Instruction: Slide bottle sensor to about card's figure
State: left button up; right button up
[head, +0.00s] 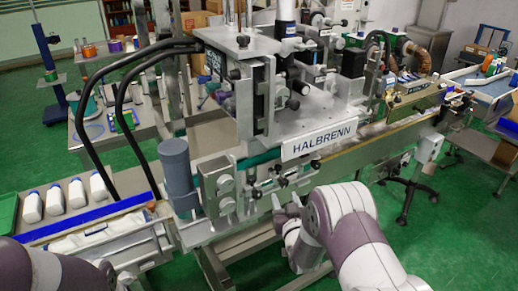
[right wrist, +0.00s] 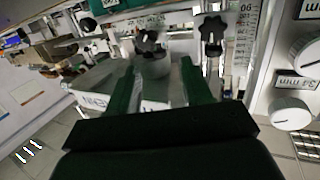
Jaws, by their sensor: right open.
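My right gripper (head: 287,203) is in front of the machine, below its HALBRENN plate (head: 318,141). In the right wrist view the two dark green fingers of this gripper (right wrist: 160,85) stand apart. A grey block with a black star knob (right wrist: 149,42) shows between and beyond them; contact cannot be judged. A second star knob (right wrist: 212,32) hangs right of it, beside a white printed scale (right wrist: 246,40) seen upside down. Which part is the bottle sensor is not clear. I cannot make out a card with a figure. My left arm shows at the lower left; its gripper is unclear.
A grey cylinder (head: 178,172) stands at the machine's left front. White dials (right wrist: 291,113) are close on the right in the wrist view. The conveyor (head: 385,128) runs off right.

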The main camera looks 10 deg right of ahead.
aim_at(279, 169)
jog(key=shift+t, duration=0.5)
jog(key=w, duration=0.3)
jog(key=w+r+p, duration=0.1)
jog(key=w, duration=0.2)
jog(key=w+d+r+p, duration=0.1)
jog(key=w, duration=0.2)
jog(key=shift+w+r, duration=0.2)
jog(key=shift+w, duration=0.45)
jog(key=shift+w+f, duration=0.15)
jog(key=shift+w, duration=0.25)
jog(key=shift+s, duration=0.1)
grip_shut()
jog(key=d, duration=0.1)
jog(key=w+d+b, duration=0.1)
jog(key=d+b, duration=0.1)
jog(key=d, duration=0.1)
jog(key=shift+w, duration=0.25)
jog(key=shift+c, duration=0.9)
grip_release()
pick_arm(q)
jog(key=shift+s+d, duration=0.1)
jog(key=shift+s, duration=0.65)
pick_arm(e)
jog(key=shift+o, duration=0.9)
jog(key=shift+s+a, duration=0.1)
jog(key=shift+a, duration=0.05)
